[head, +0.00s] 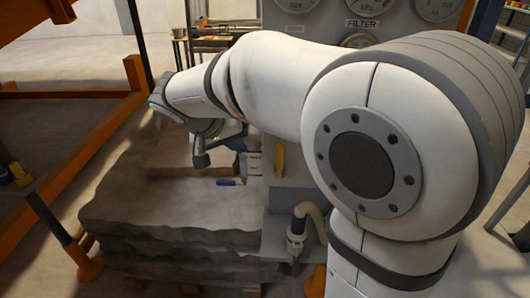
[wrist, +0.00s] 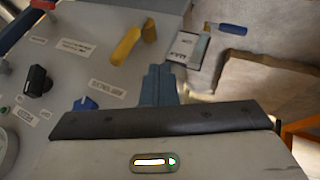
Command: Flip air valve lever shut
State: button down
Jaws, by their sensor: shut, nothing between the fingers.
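A yellow lever (wrist: 128,45) stands on the grey control panel (wrist: 105,18) in the wrist view, and in the head view (head: 279,160) it is at the panel's far end. A red lever (wrist: 42,4) shows at the top left corner of the wrist view. The labels are too blurred to tell which lever is the air valve. My gripper (wrist: 158,70) is shut and empty, with its fingertips below and right of the yellow lever and apart from it.
A black knob (wrist: 38,80) and a blue knob (wrist: 85,103) are on the panel. A small labelled box (wrist: 186,50) lies just beyond my fingers. Orange frame bars (head: 105,130) stand at left.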

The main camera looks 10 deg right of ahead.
aim_at(280, 163)
jog(key=w+d+f+p, duration=0.1)
jog(key=d+f+p, duration=0.1)
jog(key=d+f, duration=0.3)
jog(key=shift+w+d+f+p, duration=0.15)
jog(key=shift+w+d+p, duration=0.2)
jog(key=shift+d, duration=0.85)
jog(key=shift+s+d+y, duration=0.15)
jog(key=shift+d+y, duration=0.1)
jog(key=shift+y, duration=0.05)
